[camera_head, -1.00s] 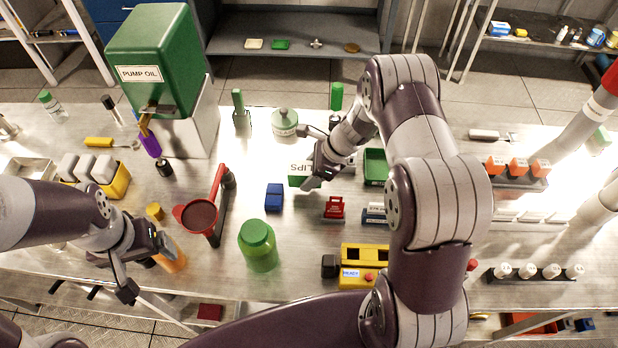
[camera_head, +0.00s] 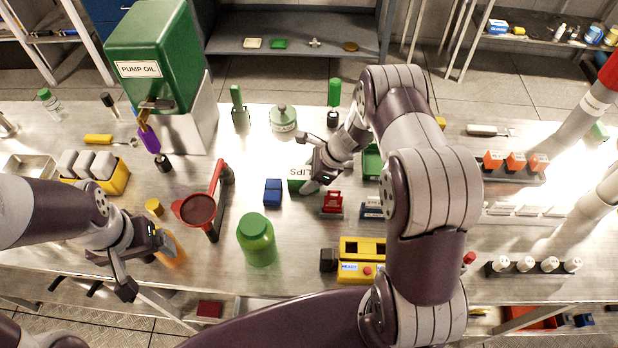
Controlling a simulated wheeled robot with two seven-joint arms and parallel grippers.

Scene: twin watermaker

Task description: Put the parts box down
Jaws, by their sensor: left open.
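Whether the fingers press on the box, or the box touches the table, I cannot tell. My left gripper (camera_head: 145,258) is open at the front left, beside an orange bottle (camera_head: 172,252) that it partly hides.
A red funnel (camera_head: 198,210) on a stand is to the left. A green bin (camera_head: 372,162) is behind my right arm.

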